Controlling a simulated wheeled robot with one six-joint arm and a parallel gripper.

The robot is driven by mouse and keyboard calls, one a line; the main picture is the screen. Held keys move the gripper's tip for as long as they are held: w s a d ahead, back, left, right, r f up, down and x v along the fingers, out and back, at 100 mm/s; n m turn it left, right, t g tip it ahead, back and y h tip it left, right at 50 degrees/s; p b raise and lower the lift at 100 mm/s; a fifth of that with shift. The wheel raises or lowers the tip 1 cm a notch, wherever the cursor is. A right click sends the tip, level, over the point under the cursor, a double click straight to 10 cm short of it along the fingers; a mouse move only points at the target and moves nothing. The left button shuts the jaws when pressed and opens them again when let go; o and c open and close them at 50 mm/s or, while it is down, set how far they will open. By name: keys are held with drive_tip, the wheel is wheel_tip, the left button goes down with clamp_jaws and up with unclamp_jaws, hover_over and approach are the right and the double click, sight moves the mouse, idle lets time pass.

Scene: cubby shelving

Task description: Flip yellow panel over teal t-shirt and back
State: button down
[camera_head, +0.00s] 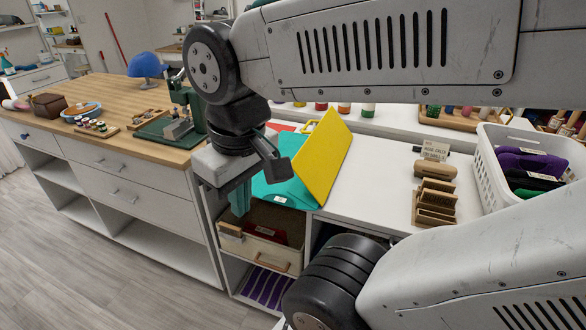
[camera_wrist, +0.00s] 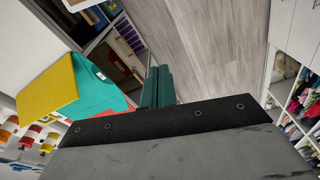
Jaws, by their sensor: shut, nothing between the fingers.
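The yellow panel (camera_head: 322,158) stands tilted up on the white counter, to the right of the teal t-shirt (camera_head: 283,190). The t-shirt lies at the counter's front edge and part of it is hidden behind my wrist. In the wrist view the yellow panel (camera_wrist: 48,88) shows at the left, beside the teal t-shirt (camera_wrist: 98,92). My gripper (camera_head: 240,203) is shut and empty. It points down in front of the counter edge, left of the t-shirt and apart from the panel. Its fingers (camera_wrist: 157,87) show together in the wrist view.
An open cubby with a bin (camera_head: 258,248) lies below the counter. A wooden workbench (camera_head: 115,110) with a green press (camera_head: 180,120) stands at the left. A wooden brush holder (camera_head: 434,202) and a white basket (camera_head: 500,170) stand at the right.

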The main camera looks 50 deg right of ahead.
drive_tip(key=w+d+f+n, duration=0.15)
drive_tip(key=w+d, duration=0.65)
drive_tip(key=d, duration=0.8)
drive_tip(key=w+d+f, duration=0.2)
drive_tip(key=w+d, duration=0.5)
drive_tip(key=d, duration=0.8)
drive_tip(key=w+d+f+n, duration=0.1)
drive_tip(key=w+d, duration=0.7)
drive_tip(key=d, duration=0.8)
wheel_tip(320, 180, down, 10)
drive_tip(key=w, duration=0.2)
drive_tip(key=shift+n+t, duration=0.25)
drive_tip(key=shift+t, duration=0.15)
drive_tip(key=shift+s+d+r, duration=0.1)
drive_tip(key=shift+s+r, duration=0.25)
drive_tip(key=shift+s, duration=0.25)
drive_tip(key=shift+s+d+r, duration=0.1)
drive_tip(key=shift+s+r, duration=0.2)
drive_tip(key=shift+s, duration=0.3)
drive_tip(key=shift+s+d+r, duration=0.1)
drive_tip(key=shift+s+r, duration=0.25)
drive_tip(key=shift+s, duration=0.25)
